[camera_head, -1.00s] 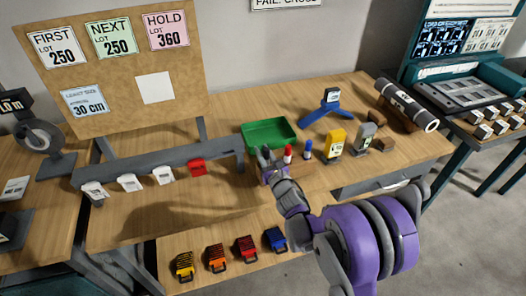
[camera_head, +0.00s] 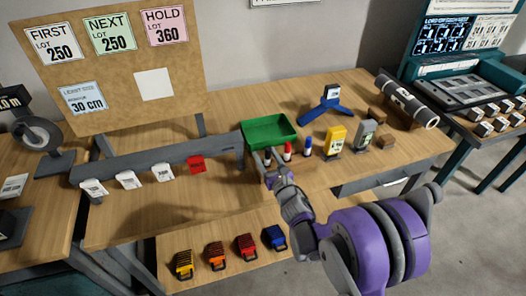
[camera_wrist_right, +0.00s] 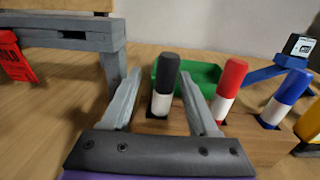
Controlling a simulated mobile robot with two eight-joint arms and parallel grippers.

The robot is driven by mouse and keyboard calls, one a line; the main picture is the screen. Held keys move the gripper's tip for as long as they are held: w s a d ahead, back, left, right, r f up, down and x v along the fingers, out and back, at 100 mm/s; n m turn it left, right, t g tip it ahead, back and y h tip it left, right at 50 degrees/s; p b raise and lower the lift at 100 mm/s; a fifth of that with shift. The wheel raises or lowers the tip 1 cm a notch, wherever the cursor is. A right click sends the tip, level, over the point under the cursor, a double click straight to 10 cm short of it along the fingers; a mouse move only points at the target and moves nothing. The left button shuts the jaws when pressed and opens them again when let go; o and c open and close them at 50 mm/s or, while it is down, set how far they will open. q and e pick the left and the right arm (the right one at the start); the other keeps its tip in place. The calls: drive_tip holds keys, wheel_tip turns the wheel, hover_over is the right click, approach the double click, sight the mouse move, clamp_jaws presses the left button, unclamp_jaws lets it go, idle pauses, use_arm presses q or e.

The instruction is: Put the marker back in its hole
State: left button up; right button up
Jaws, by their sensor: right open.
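A black-capped marker (camera_wrist_right: 166,85) stands upright in the right wrist view, its white lower part at a dark hole in the wooden holder (camera_wrist_right: 255,147). How deep it sits I cannot tell. My right gripper (camera_wrist_right: 158,88) is open, with one finger on each side of this marker and gaps beside it. In the head view the right gripper (camera_head: 264,161) reaches the marker from the front. A red-capped marker (camera_wrist_right: 230,88) and a blue-capped marker (camera_wrist_right: 286,98) stand upright to its right. My left gripper is not in view.
A green bin (camera_head: 270,132) is behind the markers. A grey rail (camera_head: 160,160) with white tags and a red tag (camera_head: 197,165) runs to the left. Yellow (camera_head: 335,140) and grey (camera_head: 364,134) devices stand right. The front left of the table is clear.

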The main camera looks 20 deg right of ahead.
drive_tip(key=s, duration=0.7)
drive_tip(key=shift+s+d+b, duration=0.35)
drive_tip(key=shift+s+d, duration=0.05)
drive_tip(key=s+d+r+m+g+h+p, duration=0.2)
drive_tip(key=s+m+g, duration=0.15)
drive_tip(key=m, duration=0.75)
drive_tip(key=s+d+r+m+g+h+p, duration=0.25)
drive_tip(key=s+m, duration=0.25)
drive_tip(key=m, duration=0.5)
drive_tip(key=s+a+f+m+g+y+p, duration=0.1)
drive_tip(key=s+a+m+g, duration=0.2)
drive_tip(key=s+m, duration=0.5)
drive_tip(key=s+a+m+g+y+p, duration=0.1)
drive_tip(key=s+a+m+g, duration=0.2)
drive_tip(key=s+m, duration=0.5)
drive_tip(key=shift+s+a+f+g+y, duration=0.2)
drive_tip(key=shift+s+f+g+y, duration=0.15)
drive_tip(key=shift+s, duration=0.2)
